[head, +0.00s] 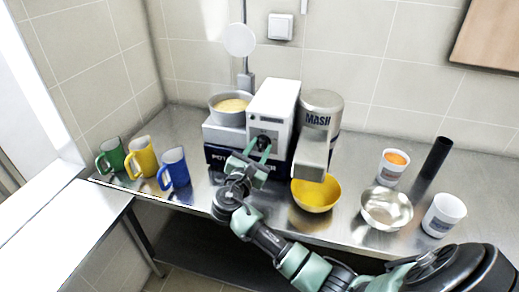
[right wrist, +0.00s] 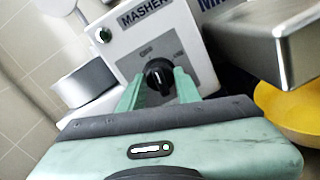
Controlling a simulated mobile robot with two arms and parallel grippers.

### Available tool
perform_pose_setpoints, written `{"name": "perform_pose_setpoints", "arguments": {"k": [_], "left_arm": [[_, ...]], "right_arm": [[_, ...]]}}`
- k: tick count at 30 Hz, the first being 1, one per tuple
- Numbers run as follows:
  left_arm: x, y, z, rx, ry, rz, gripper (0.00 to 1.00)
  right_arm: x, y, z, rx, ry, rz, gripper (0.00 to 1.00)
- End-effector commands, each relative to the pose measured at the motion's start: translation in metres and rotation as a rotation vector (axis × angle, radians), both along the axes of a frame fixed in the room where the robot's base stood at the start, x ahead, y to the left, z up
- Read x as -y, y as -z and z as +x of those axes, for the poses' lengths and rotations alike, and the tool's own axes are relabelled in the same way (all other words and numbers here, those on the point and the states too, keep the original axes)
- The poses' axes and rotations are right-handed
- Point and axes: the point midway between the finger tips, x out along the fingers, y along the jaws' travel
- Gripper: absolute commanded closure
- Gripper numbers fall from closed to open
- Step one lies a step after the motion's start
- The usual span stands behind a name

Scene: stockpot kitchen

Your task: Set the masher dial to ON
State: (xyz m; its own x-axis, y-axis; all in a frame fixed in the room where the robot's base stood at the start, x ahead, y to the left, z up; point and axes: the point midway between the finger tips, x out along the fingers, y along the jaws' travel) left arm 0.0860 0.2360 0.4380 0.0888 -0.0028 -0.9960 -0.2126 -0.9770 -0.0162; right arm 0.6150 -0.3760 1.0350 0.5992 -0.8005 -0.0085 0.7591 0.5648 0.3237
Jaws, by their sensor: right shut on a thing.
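The masher (head: 276,97) is a white box with a dark base at the back of the steel counter. Its front shows in the right wrist view (right wrist: 140,38), with the word MASHER along the upper edge. The dial (right wrist: 160,80) is a round black knob low on this front, with a light pointer mark; small print around it is too blurred to read surely. My right gripper (head: 259,150) is at the masher's front, its green fingers on both sides of the dial, shut on it. In the right wrist view the gripper (right wrist: 160,88) also shows around the knob. My left gripper is out of view.
Mugs (head: 143,158) line the left; a steel bowl (head: 387,210) and cups stand right.

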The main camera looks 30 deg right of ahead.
Motion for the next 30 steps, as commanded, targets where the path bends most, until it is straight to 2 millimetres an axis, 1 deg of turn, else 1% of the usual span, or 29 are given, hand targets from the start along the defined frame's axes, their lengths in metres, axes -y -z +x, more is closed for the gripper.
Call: {"name": "perform_pose_setpoints", "arguments": {"k": [14,30], "left_arm": [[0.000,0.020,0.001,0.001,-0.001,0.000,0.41],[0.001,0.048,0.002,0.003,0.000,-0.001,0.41]], "right_arm": [[-0.001,0.003,-0.001,0.328,0.001,0.284,1.00],[0.000,0.002,-0.001,0.688,0.002,0.592,1.00]]}}
